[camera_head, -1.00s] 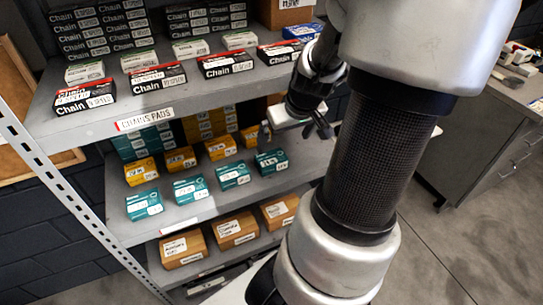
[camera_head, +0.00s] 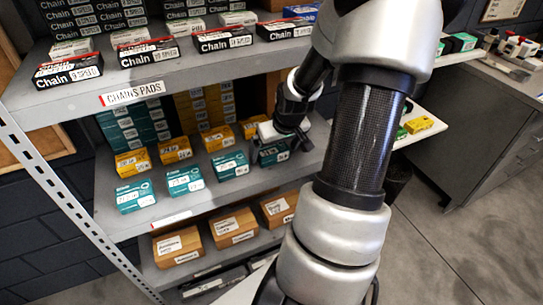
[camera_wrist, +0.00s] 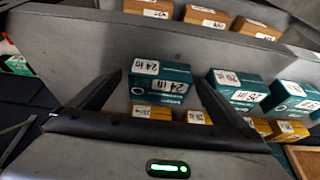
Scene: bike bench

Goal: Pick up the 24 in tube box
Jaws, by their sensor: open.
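The 24 in tube box is teal with white labels; the wrist view shows it (camera_wrist: 160,80) upside down with "24 in" readable. It sits at the right end of the front row of teal boxes on the middle shelf. In the head view the box (camera_head: 269,157) is partly covered by my gripper (camera_head: 287,148). In the wrist view my gripper (camera_wrist: 159,84) is open, with one dark finger on each side of the box. Whether the fingers touch it I cannot tell.
More teal boxes (camera_head: 230,165) stand left of it, with yellow boxes (camera_head: 218,138) behind. The upper shelf (camera_head: 180,75) with chain boxes overhangs this row. Brown boxes (camera_head: 234,227) fill the shelf below. A metal upright (camera_head: 60,195) stands at the left.

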